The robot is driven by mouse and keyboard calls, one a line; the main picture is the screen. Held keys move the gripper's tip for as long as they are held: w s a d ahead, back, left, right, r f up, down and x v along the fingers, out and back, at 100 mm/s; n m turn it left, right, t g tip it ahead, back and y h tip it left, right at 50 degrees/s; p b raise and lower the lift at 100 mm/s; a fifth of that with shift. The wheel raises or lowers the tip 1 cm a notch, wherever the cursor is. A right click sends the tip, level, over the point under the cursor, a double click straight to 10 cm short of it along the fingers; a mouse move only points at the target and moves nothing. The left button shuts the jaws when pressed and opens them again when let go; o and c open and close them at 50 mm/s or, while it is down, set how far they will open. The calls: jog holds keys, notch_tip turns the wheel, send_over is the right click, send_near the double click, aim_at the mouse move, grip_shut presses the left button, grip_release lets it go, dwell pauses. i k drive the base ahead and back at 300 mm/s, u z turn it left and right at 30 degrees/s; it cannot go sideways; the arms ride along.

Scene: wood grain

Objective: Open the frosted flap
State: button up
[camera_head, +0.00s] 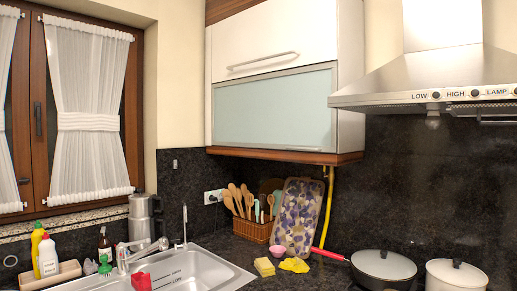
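The frosted flap (275,110) is the lower front of the wall cabinet (350,80). It is a pale blue-green pane in a metal frame, and it looks shut. A thin handle (303,149) shows along its lower edge. A white upper flap (275,35) with a bar handle (262,61) sits above it and also looks shut. My gripper is not in view, so whether it is open or shut does not show.
A metal range hood (440,75) stands out to the right of the cabinet. Below are a sink (185,270), a utensil basket (252,229), a patterned tray (297,212), and two lidded pots (383,268) on the dark counter. The space directly before the flap looks clear.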

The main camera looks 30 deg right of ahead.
aim_at(288, 109)
jog(key=z, duration=0.45)
jog(key=i, duration=0.75)
jog(key=z, duration=0.45)
jog(key=k, duration=0.55)
jog(key=u, duration=0.85)
jog(key=k, duration=0.1)
jog(key=z, duration=0.95)
jog(key=i, duration=0.65)
jog(key=u, duration=0.05)
